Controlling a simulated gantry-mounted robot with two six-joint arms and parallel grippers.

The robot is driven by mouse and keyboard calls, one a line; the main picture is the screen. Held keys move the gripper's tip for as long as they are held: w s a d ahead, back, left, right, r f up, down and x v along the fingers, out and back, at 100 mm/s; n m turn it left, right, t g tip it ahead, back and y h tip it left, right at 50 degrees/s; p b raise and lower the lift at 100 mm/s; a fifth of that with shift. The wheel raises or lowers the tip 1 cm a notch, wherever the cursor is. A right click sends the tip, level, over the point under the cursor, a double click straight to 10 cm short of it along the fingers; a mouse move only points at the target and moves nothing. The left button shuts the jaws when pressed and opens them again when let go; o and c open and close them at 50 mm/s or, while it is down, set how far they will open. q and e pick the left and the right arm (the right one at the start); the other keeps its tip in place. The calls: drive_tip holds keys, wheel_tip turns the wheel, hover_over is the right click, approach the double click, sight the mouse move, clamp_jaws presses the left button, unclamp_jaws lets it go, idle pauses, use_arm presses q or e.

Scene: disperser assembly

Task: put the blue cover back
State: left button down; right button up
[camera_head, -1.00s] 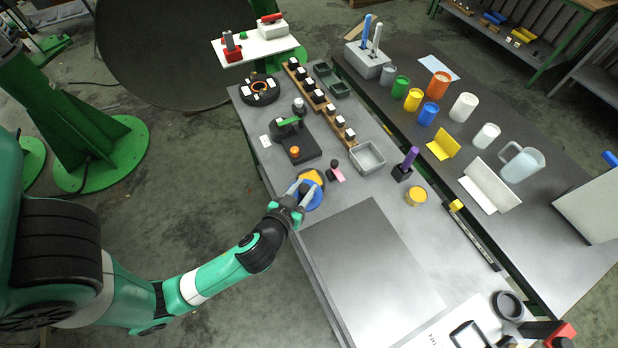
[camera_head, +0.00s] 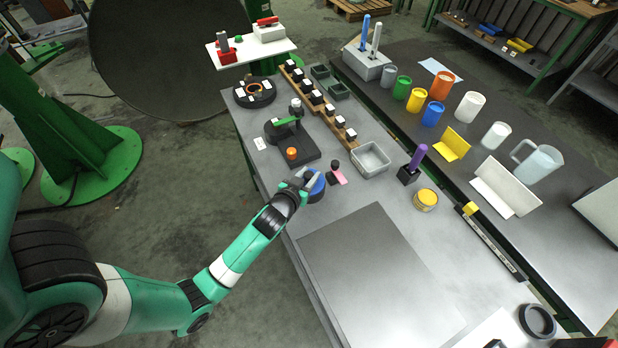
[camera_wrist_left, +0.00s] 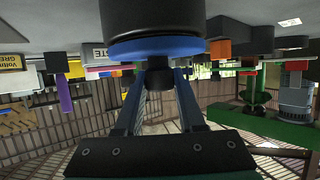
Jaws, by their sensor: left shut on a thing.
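The blue cover (camera_head: 316,184) is at the left edge of the grey table, just right of the dark tray with the orange knob. My left gripper (camera_head: 307,181) is there, shut on the cover's dark knob. The left wrist view, which looks upside down, shows the fingers (camera_wrist_left: 158,75) closed on the knob under the blue rim (camera_wrist_left: 155,46). A black round body (camera_wrist_left: 152,18) lies directly against the rim there. Whether the cover is fully seated on it cannot be told. My right gripper is not in view.
A dark stand with an orange knob (camera_head: 292,153), a pink-and-black piece (camera_head: 337,174) and a grey bin (camera_head: 371,158) are close by. A purple-handled tool (camera_head: 416,158) and a yellow-topped tin (camera_head: 426,199) stand further right. A wide grey plate (camera_head: 385,270) lies in front.

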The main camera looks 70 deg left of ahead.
use_arm(q)
drive_tip(key=shift+f, duration=0.1)
drive_tip(key=shift+f, duration=0.15)
drive_tip(key=c, duration=0.5)
unclamp_jaws()
